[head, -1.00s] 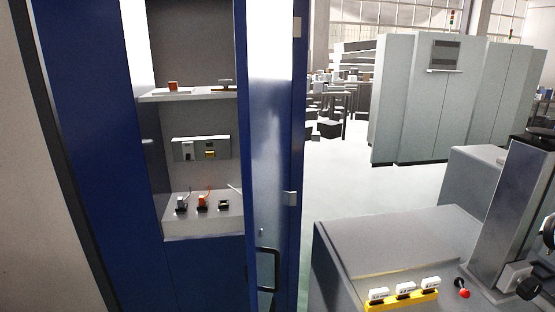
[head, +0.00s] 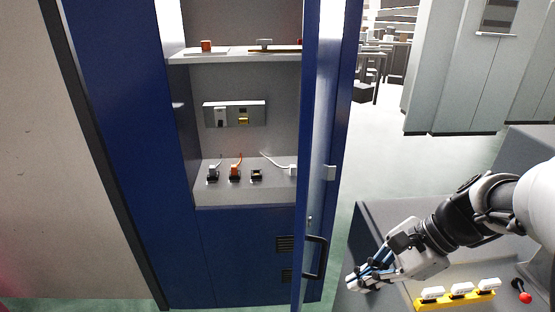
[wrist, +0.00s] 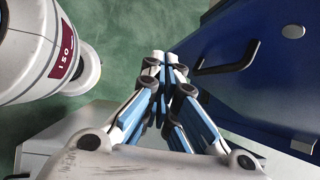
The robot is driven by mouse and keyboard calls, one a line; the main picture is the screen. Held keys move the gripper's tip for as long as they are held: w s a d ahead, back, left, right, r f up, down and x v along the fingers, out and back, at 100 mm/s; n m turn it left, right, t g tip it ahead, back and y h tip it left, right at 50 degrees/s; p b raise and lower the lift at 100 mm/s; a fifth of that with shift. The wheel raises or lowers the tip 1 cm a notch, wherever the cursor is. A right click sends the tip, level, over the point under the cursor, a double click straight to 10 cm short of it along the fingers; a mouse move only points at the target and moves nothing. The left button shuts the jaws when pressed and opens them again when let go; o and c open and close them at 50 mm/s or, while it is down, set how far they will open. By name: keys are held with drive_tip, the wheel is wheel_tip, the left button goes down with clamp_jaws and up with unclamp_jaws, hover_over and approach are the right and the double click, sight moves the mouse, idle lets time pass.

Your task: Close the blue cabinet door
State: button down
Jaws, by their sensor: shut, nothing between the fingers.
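The blue cabinet (head: 130,110) stands open in the head view, with its shelves and inside showing. Its blue door (head: 310,130) juts toward me, seen nearly edge-on, and has a black bar handle (head: 318,258) low down. My gripper (head: 356,282) is shut and empty, to the right of the handle and apart from it in the head view. In the wrist view the shut fingertips (wrist: 165,56) are just left of the black handle (wrist: 232,62) on the blue door face (wrist: 262,85). I cannot tell if they touch it.
A grey bench (head: 375,220) stands right of the door, under my arm, with a yellow holder of white blocks (head: 458,300) and a red-knobbed lever (head: 524,296). Plugs and small parts lie on the cabinet shelf (head: 245,200). Grey cabinets (head: 450,70) stand behind; floor between is clear.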

drive_tip(key=w+d+f+m+t+y, duration=0.1)
drive_tip(key=w+d+f+m+y, duration=0.1)
drive_tip(key=w+d+m, duration=0.2)
drive_tip(key=b, duration=0.5)
hover_over(320, 277)
drive_tip(key=s+a, duration=0.1)
drive_tip(key=s, duration=0.3)
drive_tip(key=f, duration=0.6)
drive_tip(key=shift+w+a+f, duration=0.1)
drive_tip(key=shift+w+f, duration=0.15)
